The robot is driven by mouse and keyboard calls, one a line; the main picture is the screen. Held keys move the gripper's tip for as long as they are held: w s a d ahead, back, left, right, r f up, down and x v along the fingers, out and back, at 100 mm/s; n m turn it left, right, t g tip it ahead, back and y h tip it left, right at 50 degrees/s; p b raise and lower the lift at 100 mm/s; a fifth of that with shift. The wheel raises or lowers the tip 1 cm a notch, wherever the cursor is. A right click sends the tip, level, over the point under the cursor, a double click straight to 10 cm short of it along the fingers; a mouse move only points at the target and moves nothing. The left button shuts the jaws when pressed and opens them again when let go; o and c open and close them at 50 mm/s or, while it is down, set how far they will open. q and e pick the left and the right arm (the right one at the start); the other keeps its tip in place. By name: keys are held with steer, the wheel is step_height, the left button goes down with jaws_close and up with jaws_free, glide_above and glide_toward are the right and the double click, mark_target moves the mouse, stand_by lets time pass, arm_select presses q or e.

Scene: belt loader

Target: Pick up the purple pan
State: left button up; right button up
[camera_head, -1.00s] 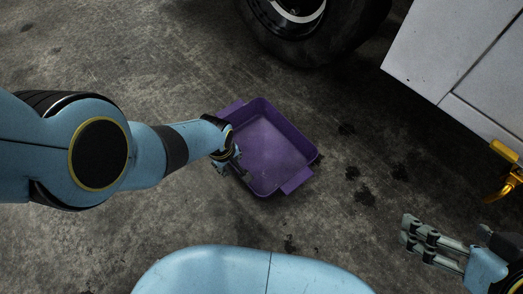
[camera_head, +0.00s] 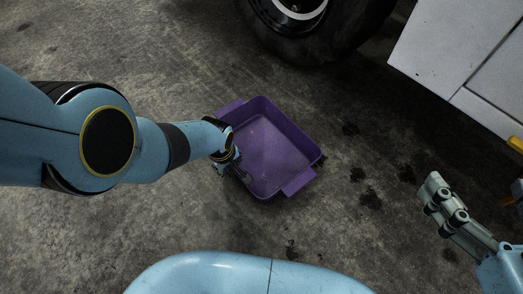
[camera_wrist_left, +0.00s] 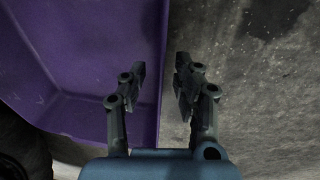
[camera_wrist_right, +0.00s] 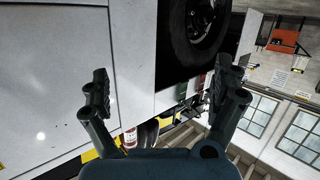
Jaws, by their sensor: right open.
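The purple pan (camera_head: 272,150) sits on the concrete floor in the middle of the head view, a rectangular open tray with a tab at two opposite ends. It looks empty. My left gripper (camera_head: 240,174) is at its near left side. In the left wrist view the pan (camera_wrist_left: 75,60) fills the left, and my left gripper (camera_wrist_left: 158,85) is open, with one finger over the pan's inside and the other outside its wall; I cannot tell whether they touch it. My right gripper (camera_head: 436,192) is open and empty, well right of the pan, and also shows in the right wrist view (camera_wrist_right: 168,85).
A black vehicle tire (camera_head: 310,40) stands just beyond the pan. A white vehicle body (camera_head: 460,50) fills the upper right, with a yellow part (camera_head: 515,144) at its lower edge. Dark stains mark the floor right of the pan; that floor is otherwise clear.

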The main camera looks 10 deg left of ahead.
arm_select(q)
steer(key=shift+f, duration=0.15)
jaws_close()
steer(key=shift+w, duration=0.1)
stand_by(0.3)
